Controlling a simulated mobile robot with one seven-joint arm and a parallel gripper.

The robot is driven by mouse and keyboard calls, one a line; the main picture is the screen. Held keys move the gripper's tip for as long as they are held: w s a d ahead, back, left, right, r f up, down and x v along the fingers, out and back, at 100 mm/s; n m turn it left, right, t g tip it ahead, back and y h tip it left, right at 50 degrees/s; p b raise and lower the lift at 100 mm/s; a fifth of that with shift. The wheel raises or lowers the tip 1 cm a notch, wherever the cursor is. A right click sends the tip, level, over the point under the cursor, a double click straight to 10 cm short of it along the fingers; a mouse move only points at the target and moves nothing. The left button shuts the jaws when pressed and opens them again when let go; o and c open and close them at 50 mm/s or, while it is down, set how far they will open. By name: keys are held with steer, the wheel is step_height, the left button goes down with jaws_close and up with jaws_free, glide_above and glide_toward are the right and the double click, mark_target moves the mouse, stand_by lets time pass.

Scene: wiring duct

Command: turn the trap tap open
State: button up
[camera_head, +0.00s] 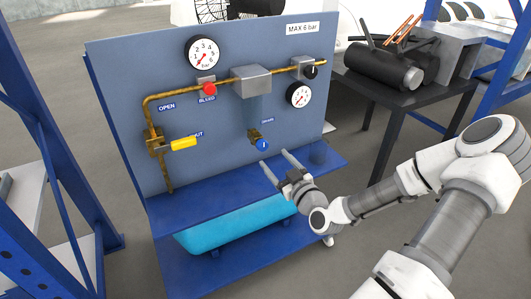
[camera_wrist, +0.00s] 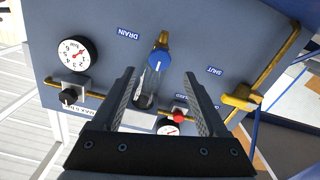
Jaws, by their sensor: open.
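The trap tap is a small blue knob with a white mark (camera_head: 263,145) on a brass fitting, low on the grey-blue panel beside the DRAIN label (camera_head: 267,120). It hangs below the clear trap bowl (camera_head: 256,108). In the wrist view, which is upside down, the blue knob (camera_wrist: 160,60) shows at the upper middle, between the lines of my fingers. My gripper (camera_head: 276,162) is open and empty, in front of and a little below the knob and apart from it. Its two fingers (camera_wrist: 159,73) point toward the panel. Nothing hides the knob.
A yellow-handled valve (camera_head: 184,143) is left on the brass pipe, and a red BLEED button (camera_head: 209,89) is above. Two gauges (camera_head: 203,53) and a black regulator knob (camera_head: 311,72) are on the panel. A blue shelf (camera_head: 190,211) juts out below, above a cyan tank (camera_head: 235,227).

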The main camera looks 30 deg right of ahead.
mark_target(264, 147)
steer(key=w+b, duration=0.1)
steer(key=w, duration=0.5)
steer(key=shift+w+a, duration=0.1)
steer(key=shift+w, duration=0.3)
jaws_close()
